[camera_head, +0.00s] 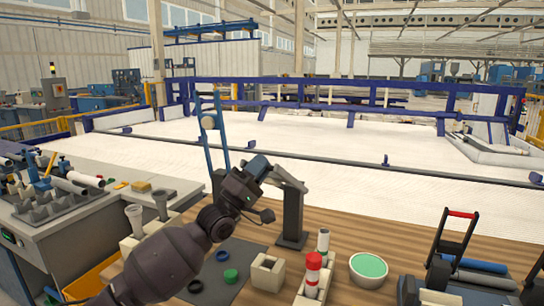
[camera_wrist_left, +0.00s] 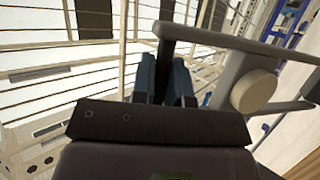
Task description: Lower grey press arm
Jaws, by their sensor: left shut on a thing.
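The grey press (camera_head: 292,215) stands on the wooden table, right of my left gripper. Its grey arm (camera_head: 288,178) slopes up to the left from the post top towards my gripper. My left gripper (camera_head: 258,166) is shut at the arm's free end, which is mostly hidden by the fingers. In the left wrist view, a grey bar of the press arm (camera_wrist_left: 235,45) runs from the fingertips (camera_wrist_left: 166,72) to the right, with a pale round knob (camera_wrist_left: 254,91) below it. My right gripper does not show.
Red-capped (camera_head: 313,268) and white upright pieces and a green-filled bowl (camera_head: 369,268) stand nearby. A red-handled rack (camera_head: 456,240) is at right, a grey workbench (camera_head: 75,225) at left.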

